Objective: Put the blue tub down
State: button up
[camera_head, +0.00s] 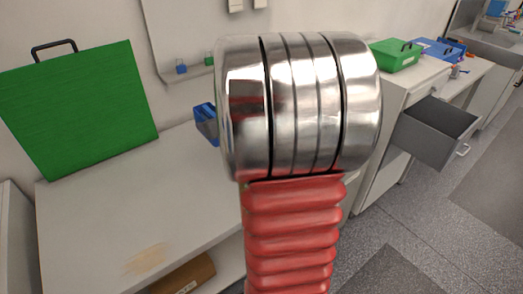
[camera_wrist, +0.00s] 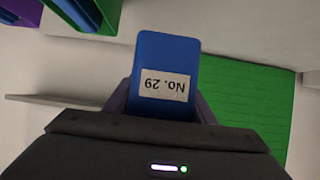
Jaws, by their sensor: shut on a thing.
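The blue tub (camera_wrist: 165,58) is in the middle of the wrist view, with a white label reading "No. 29", upside down in the picture. My gripper (camera_wrist: 163,108) is shut on it, one finger on each side of its near end. In the head view my arm hides the gripper. A blue piece (camera_head: 206,124) shows just left of the arm, above the white worktop (camera_head: 185,190); it looks like the tub. I cannot tell how far the tub is above a surface.
A green case (camera_head: 80,108) with a black handle stands upright on the worktop's left; its green face (camera_wrist: 250,85) fills the wrist view's right. The worktop's front left is clear. An open grey drawer (camera_head: 435,132) juts out at right, below a green box (camera_head: 395,54) and blue tray (camera_head: 438,49).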

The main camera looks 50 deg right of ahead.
send_over(217, 157)
jog(key=shift+f, duration=3.05)
jog(key=shift+f, duration=0.15)
jog(key=shift+f, duration=1.75)
jog(key=o, duration=1.3)
jog(key=shift+s+a+f, duration=0.1)
jog(key=shift+f, duration=0.05)
